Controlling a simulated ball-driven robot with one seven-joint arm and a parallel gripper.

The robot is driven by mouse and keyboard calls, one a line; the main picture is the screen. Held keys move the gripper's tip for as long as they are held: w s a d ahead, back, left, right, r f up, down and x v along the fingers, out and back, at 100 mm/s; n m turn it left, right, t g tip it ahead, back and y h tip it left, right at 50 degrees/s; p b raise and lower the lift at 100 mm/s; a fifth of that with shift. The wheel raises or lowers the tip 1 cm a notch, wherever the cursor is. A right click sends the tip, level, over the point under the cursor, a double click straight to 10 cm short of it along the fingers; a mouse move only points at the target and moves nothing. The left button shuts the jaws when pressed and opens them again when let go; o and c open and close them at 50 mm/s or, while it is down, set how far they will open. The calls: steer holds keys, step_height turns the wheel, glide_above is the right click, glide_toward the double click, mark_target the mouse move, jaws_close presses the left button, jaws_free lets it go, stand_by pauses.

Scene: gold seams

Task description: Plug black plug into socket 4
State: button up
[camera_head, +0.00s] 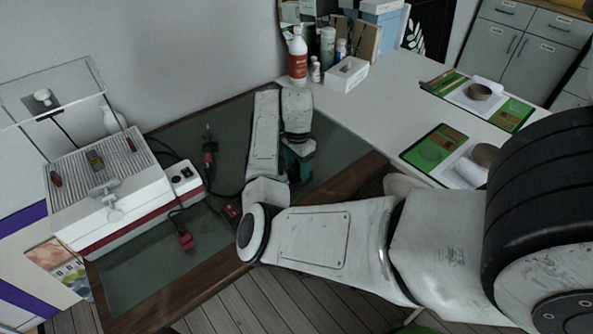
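A white power strip (191,193) with a red edge lies on the green mat, against the right side of a white machine. Dark sockets show near its far end. I cannot read any socket numbers. A red and black plug (186,240) lies on the mat near the strip. Another dark red and black plug-like piece (209,150) lies to the right of the strip's far end. A third (232,211) lies beside my arm's elbow. I cannot tell which is the black plug.
The white ribbed machine (112,195) stands at left, with a clear panel behind it. Black cables cross the green mat (130,281). Bottles (297,58) and a white box (346,74) stand on the white table behind.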

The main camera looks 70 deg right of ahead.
steer(key=c, duration=1)
steer(key=shift+r, duration=0.15)
steer(key=shift+r, duration=0.55)
steer(key=s+a+r+p, duration=0.1)
steer(key=s+a+r, duration=0.2)
steer(key=r, duration=0.1)
steer(key=s+a+r, duration=0.3)
steer(key=a, duration=0.1)
steer(key=s+a+r+p, duration=0.1)
steer(key=s+a+r, duration=0.2)
steer(key=r, duration=0.1)
steer(key=shift+a+r+p, duration=0.3)
steer(key=shift+a+r, duration=0.05)
